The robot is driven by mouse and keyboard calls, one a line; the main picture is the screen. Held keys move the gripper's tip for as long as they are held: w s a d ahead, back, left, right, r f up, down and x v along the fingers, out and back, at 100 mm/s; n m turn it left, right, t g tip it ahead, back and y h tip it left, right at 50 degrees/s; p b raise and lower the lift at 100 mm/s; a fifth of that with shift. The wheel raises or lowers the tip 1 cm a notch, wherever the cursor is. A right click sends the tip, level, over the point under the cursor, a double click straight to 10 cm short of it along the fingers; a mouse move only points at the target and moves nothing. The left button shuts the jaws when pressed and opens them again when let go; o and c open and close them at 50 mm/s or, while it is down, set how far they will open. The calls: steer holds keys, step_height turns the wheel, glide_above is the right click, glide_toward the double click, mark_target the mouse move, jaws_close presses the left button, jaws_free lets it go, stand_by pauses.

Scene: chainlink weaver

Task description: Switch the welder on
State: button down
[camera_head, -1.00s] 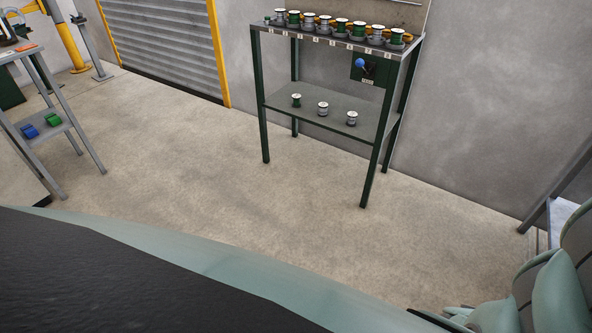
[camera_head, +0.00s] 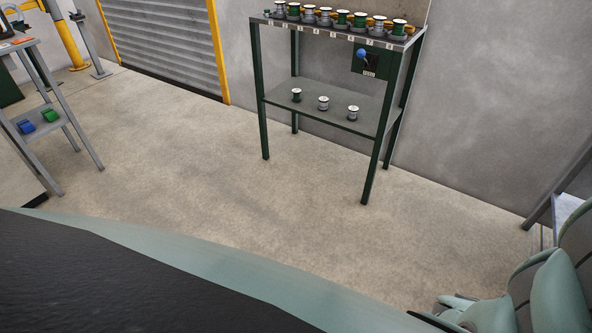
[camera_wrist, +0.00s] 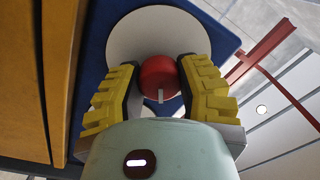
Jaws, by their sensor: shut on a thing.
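The disc is on a blue panel (camera_wrist: 218,36). My gripper (camera_wrist: 160,80) has its two yellow ribbed fingers on either side of the knob, shut on it. The head view does not show the knob or the fingers.
A dark green stand (camera_head: 385,150) holds several spools and a box with a blue-ball lever (camera_head: 361,54). A grey shelf (camera_head: 60,128) stands at left, a roller shutter (camera_head: 160,45) behind. The floor between is clear. An orange-brown surface (camera_wrist: 60,70) lies left of the panel.

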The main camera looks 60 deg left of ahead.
steer(key=c, duration=0.5)
jaws_free()
steer(key=v, duration=1.2)
